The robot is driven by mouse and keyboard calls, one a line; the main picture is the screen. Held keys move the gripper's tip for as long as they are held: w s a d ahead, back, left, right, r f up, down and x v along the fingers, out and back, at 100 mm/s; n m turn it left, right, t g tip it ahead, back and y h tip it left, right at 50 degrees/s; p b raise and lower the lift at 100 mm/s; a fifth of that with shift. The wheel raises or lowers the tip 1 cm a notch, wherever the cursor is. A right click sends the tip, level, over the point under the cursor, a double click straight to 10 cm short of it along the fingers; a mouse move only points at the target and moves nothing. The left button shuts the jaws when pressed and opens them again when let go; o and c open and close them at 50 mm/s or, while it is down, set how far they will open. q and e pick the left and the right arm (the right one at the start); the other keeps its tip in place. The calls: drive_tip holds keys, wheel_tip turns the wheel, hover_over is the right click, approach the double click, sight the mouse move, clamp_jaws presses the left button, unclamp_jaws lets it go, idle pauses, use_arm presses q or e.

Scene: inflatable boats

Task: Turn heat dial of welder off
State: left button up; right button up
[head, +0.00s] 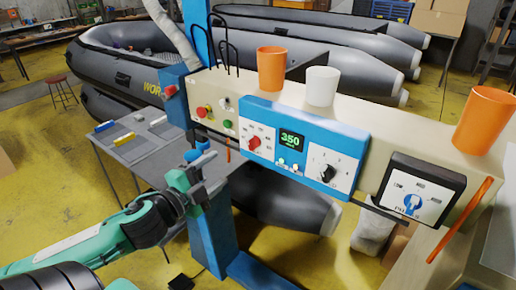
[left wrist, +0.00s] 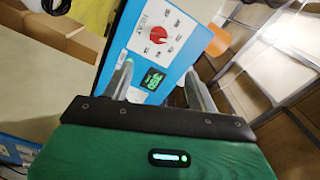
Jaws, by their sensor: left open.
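The welder's control beam (head: 375,150) carries a blue panel (head: 315,122) with a green display reading 350 (head: 291,141). A red dial (head: 254,142) sits left of the display and a black dial (head: 327,173) right of it. A blue dial (head: 411,204) sits on a dark-framed gauge farther right. My left gripper (head: 199,182) is open and empty, left of and below the blue panel, apart from it. In the left wrist view its fingers (left wrist: 160,82) spread in front of the display (left wrist: 153,79), with the red dial (left wrist: 158,35) beyond. My right gripper is not visible.
Orange cups (head: 271,69) (head: 484,119) and a white cup (head: 322,86) stand on the beam. Red and green buttons (head: 227,124) are left of the panel. A blue post (head: 209,235) stands near my gripper. A grey table (head: 140,140) and inflatable boats (head: 120,65) lie behind.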

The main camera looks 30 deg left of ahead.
use_arm(q)
drive_tip(key=b, duration=0.6)
approach(249, 145)
drive_tip(key=shift+w, duration=1)
drive_tip(key=shift+w+d+r+p, duration=0.15)
drive_tip(key=shift+w+p, duration=0.6)
drive_tip(key=shift+w, duration=0.65)
drive_tip(key=shift+w+d+r+p, duration=0.1)
drive_tip(key=shift+w+d+p, duration=0.1)
drive_tip(key=shift+w+p, duration=0.9)
drive_tip(key=shift+w+d+f, duration=0.1)
drive_tip(key=shift+w+f, duration=0.1)
drive_tip(key=shift+w, duration=1.05)
drive_tip(key=c, duration=1)
